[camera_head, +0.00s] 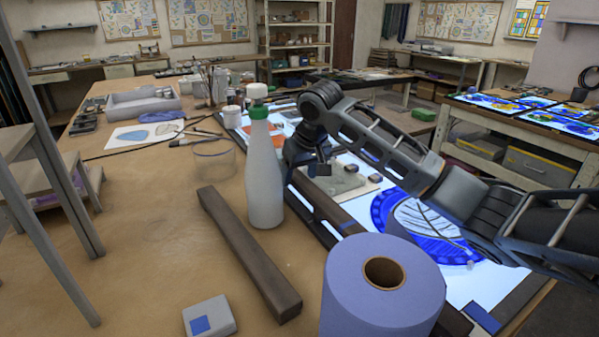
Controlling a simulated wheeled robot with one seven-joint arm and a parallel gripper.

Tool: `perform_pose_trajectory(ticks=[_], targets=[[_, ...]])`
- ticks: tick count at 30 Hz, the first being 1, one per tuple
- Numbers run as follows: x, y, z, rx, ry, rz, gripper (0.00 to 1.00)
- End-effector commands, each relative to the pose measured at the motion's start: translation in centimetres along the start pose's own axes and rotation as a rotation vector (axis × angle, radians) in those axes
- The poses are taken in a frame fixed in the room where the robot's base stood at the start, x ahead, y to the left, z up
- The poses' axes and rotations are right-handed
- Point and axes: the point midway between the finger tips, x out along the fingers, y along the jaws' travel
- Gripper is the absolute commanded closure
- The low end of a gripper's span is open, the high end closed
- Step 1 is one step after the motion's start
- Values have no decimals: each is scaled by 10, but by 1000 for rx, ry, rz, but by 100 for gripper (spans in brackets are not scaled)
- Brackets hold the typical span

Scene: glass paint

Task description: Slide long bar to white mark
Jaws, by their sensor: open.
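A long dark brown bar (248,252) lies flat on the wooden table, running from beside the white bottle toward the front. A second long bar (312,212), dark and slotted, lies behind the bottle along the light table's near edge; the bottle and paper roll hide parts of it. I cannot tell which is the task's long bar. I cannot make out a distinct white mark. My gripper (319,169) is small in view, pointing down over the light table just right of the bottle. It is open; I see nothing held in it.
The white bottle (264,175) with a green cap and a large blue paper roll (384,290) stand tall near the bars. A small white block (209,316) with a blue square lies in front. A clear glass (214,160) stands behind. The table's left middle is free.

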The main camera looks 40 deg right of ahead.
Motion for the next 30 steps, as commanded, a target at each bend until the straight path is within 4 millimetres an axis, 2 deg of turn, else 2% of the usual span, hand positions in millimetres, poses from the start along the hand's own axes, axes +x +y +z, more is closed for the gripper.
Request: perform_pose_trajectory(ticks=[8,27,30], targets=[[2,0,0,0,0,0,32],[2,0,0,0,0,0,93],[2,0,0,0,0,0,100]])
